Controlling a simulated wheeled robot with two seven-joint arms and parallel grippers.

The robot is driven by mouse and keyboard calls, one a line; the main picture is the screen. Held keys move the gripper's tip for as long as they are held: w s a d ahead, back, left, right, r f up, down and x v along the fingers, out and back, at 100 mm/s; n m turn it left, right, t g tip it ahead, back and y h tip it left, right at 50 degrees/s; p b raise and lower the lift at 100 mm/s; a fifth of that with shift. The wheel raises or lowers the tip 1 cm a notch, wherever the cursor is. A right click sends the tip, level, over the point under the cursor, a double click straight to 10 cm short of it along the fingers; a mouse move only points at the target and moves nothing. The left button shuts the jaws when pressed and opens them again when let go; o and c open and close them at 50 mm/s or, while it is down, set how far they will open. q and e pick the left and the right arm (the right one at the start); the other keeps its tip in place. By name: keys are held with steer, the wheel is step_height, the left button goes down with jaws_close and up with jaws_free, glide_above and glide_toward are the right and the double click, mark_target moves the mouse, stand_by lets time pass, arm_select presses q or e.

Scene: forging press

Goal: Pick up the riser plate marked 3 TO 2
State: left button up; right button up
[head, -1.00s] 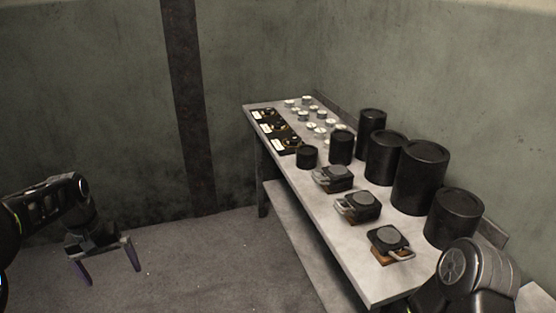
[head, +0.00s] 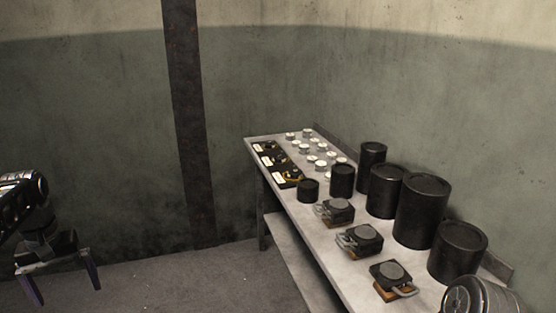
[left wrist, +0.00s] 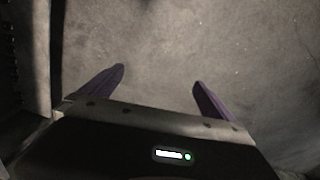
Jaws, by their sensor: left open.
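Three dark plates with white labels lie along the left far edge of a bench: a far plate (head: 264,147), a middle plate (head: 275,160) and a near plate (head: 289,178). The lettering is too small to read, so I cannot tell which is marked 3 TO 2. My left gripper (head: 68,295) is open and empty, low at the left of the head view, well apart from the bench. In the left wrist view its two purple fingers (left wrist: 160,75) are spread over bare floor. My right gripper is out of view; only part of my right arm shows at lower right.
The grey bench (head: 352,270) also carries several small pale discs (head: 305,148), three handled blocks including a near one (head: 392,278), and several black cylinders (head: 422,208) along the wall side. A dark post (head: 186,120) stands at the back wall. Open floor lies left of the bench.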

arm_select(q)
steer(key=shift+c, duration=0.6)
steer(key=shift+m+h, duration=0.5)
steer(key=shift+m, duration=0.4)
steer(key=w+d+f, duration=0.1)
steer(key=d+f, duration=0.1)
steer(key=f, duration=0.2)
steer(key=w+d+f, duration=0.1)
steer(key=d+f, duration=0.2)
steer(key=f, duration=0.1)
steer(key=w+d+f, duration=0.1)
steer(key=d+f, duration=0.1)
steer(key=f, duration=0.2)
steer(key=shift+w+d, duration=0.2)
steer(key=shift+d, duration=0.1)
steer(key=shift+c, duration=0.9)
steer(key=s+d+f+m+h, duration=0.1)
steer(key=s+d+f, duration=0.1)
steer(key=d+f, duration=1.1)
steer(key=s+d+f+m+h, duration=0.1)
steer(key=s+d+f+h, duration=0.1)
steer(key=s+d+f, duration=1.2)
steer(key=s+d, duration=0.4)
steer(key=s, duration=0.4)
steer(key=shift+f+t, duration=0.2)
steer(key=shift+t, duration=0.1)
